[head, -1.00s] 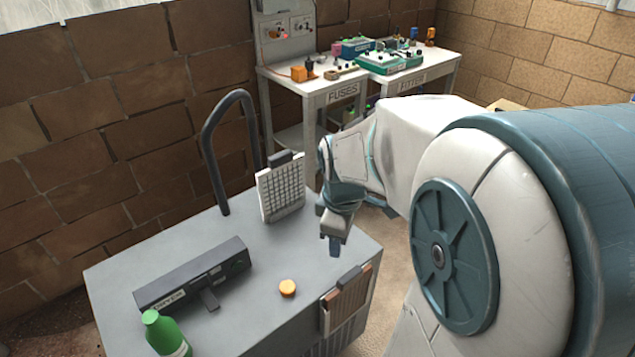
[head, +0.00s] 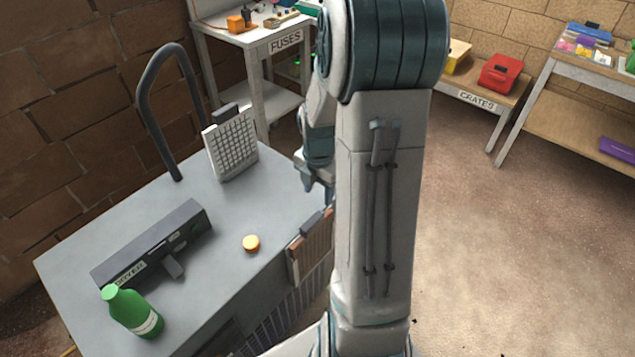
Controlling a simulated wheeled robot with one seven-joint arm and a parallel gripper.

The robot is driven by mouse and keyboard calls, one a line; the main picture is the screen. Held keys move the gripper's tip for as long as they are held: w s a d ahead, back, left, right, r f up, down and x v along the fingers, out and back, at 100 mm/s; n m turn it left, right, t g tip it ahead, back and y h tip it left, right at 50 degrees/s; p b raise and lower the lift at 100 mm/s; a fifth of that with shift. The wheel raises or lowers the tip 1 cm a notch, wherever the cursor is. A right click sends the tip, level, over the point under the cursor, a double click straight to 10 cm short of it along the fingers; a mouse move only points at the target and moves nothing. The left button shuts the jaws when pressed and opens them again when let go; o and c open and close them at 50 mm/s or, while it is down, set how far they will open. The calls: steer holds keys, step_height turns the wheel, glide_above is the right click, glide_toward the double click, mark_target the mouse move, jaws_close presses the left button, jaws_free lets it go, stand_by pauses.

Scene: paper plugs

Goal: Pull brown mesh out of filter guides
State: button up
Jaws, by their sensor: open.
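The brown mesh filter (head: 309,250) sits upright in the guides on the side of the grey cabinet, with a dark grip (head: 312,222) along its top edge. My arm hides part of its right side. My gripper (head: 308,190) is open and empty, above and a little behind the brown mesh, apart from it. My arm partly covers the gripper. A white mesh filter (head: 232,146) with a dark grip stands on the cabinet top at the back.
A dark curved pipe (head: 143,95) rises at the back. The fuses table (head: 285,45) stands behind. Floor at the right is clear.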

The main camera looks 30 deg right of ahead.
mark_target(318, 215)
step_height(318, 215, down, 11)
steer(key=shift+r+b, duration=0.1)
steer(key=shift+b, duration=0.35)
jaws_close()
